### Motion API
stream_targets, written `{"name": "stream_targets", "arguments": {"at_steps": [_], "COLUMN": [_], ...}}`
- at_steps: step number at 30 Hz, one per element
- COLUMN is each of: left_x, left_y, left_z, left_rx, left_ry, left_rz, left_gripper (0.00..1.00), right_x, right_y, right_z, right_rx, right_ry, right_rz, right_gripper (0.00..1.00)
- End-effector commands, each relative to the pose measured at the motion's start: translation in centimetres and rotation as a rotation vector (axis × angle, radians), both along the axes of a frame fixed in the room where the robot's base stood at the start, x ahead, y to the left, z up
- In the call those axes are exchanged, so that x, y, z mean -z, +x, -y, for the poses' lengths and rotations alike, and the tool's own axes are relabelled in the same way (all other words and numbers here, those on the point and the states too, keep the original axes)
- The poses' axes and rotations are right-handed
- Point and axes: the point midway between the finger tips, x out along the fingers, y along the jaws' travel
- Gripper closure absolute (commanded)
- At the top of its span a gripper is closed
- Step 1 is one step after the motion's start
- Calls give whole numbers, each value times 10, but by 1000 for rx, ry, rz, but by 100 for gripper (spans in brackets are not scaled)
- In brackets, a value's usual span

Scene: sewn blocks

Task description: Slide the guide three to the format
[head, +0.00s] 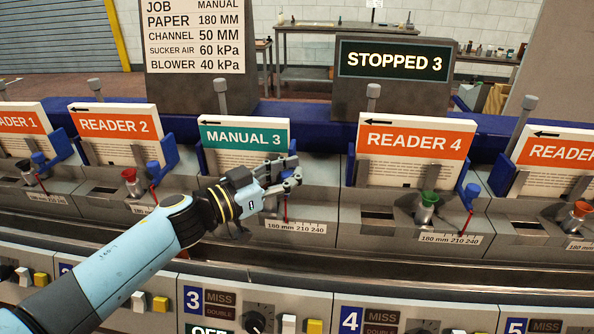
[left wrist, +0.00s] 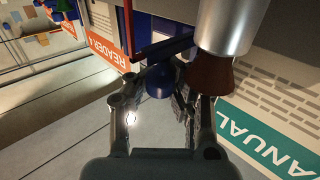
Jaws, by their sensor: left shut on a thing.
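Guide three is mostly hidden behind my left gripper (head: 285,180) in the head view. Its thin red pointer (head: 286,208) shows below the fingers, over the scale plate (head: 296,227) marked 180 mm, 210 and 240. The pointer stands left of the middle of that scale; its exact reading is too small to tell. In the left wrist view the guide's blue knob (left wrist: 158,82) sits between the fingers of my left gripper (left wrist: 165,95), which is shut on it. The format sign (head: 196,35) reads PAPER 180 MM. My right gripper is not in view.
The MANUAL 3 book (head: 243,137) stands behind my gripper, READER 4 (head: 416,140) to its right. A silver cylinder (left wrist: 224,25) with a brown cup is close beside my fingers in the left wrist view. The screen (head: 394,61) reads STOPPED 3.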

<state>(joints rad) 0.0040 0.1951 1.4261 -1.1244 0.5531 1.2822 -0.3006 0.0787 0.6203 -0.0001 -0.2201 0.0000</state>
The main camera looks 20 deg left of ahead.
Motion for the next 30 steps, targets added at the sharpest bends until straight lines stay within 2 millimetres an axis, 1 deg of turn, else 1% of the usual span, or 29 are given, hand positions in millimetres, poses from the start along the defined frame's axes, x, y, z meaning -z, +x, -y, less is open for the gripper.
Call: {"name": "stream_targets", "arguments": {"at_steps": [1,6,9,14,17,20,23,30], "left_x": [7,6,5,4,4,4,4,5], "left_y": [-5,-4,-3,-2,-3,-9,-23,-71], "left_z": [0,0,0,0,-1,-4,-12,-39], "left_rx": [3,2,1,0,0,-1,0,0], "left_ry": [2,2,2,2,2,2,3,5], "left_rz": [-12,-12,-9,-7,-7,-7,-8,-12], "left_gripper": [86,64,53,53,53,53,53,53], "right_x": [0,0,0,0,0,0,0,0], "right_y": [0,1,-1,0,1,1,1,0], "right_z": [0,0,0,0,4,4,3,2], "right_rx": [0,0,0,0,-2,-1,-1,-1], "right_ry": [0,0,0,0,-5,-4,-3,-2], "right_rz": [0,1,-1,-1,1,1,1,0], "right_gripper": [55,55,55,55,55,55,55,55]}}
